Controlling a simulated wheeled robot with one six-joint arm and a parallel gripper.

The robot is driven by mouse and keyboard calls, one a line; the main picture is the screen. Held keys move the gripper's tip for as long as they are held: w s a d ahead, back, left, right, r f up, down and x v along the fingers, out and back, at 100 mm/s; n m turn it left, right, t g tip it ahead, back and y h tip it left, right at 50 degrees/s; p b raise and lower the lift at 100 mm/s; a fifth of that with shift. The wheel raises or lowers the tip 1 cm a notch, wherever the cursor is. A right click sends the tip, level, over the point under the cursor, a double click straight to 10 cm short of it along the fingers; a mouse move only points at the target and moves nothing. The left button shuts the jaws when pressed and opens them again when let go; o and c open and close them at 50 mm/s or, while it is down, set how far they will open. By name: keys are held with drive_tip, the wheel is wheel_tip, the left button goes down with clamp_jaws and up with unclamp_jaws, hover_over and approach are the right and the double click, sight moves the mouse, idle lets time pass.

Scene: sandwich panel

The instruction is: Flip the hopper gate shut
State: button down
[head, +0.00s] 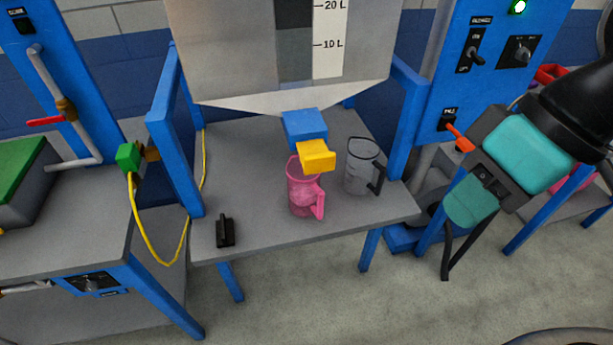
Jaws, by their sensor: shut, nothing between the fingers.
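The hopper (220,60) is a pale grey bin with a litre scale. Its blue outlet block (304,128) is at the bottom, with a yellow block (316,156) at the front that appears to be the gate or its handle. I cannot tell whether the gate is open. A pink mug (303,190) stands on the grey bench just below the yellow block. My gripper (445,277) is at the right, well apart from the outlet. Its dark fingers point down and meet at the tips, with nothing held.
A clear jug (361,168) with a dark handle stands right of the pink mug. A black item (225,231) lies on the bench's front left. A blue panel (490,20) with switches and an orange-tipped lever (461,139) stands right. Floor in front is clear.

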drive_tip(key=w+a+f+n+t+y+p, duration=0.1)
drive_tip(key=w+a+f+n+t, duration=0.1)
drive_tip(key=w+n, duration=0.4)
drive_tip(key=w+a+f+n+t+p, duration=0.2)
drive_tip(key=w+a+f+n, duration=0.2)
drive_tip(key=w, duration=0.5)
wheel_tip(320, 180, down, 3)
drive_tip(key=n, duration=0.3)
drive_tip(key=shift+w+a+y, duration=0.15)
drive_tip(key=shift+w+y, duration=0.05)
drive_tip(key=shift+y, duration=0.2)
drive_tip(key=p, duration=0.5)
approach(316, 170)
drive_tip(key=a+f, duration=0.1)
drive_tip(key=f, duration=0.1)
drive_tip(key=a+f, duration=0.1)
drive_tip(key=f, duration=0.1)
drive_tip(key=shift+w+a, duration=0.1)
drive_tip(key=shift+w+a+f+p, duration=0.1)
drive_tip(key=shift+w+p, duration=0.05)
drive_tip(key=shift+w, duration=0.2)
drive_tip(key=shift+w+a+f+p, duration=0.1)
drive_tip(key=shift+w+p, duration=0.05)
drive_tip(key=shift+w, duration=0.25)
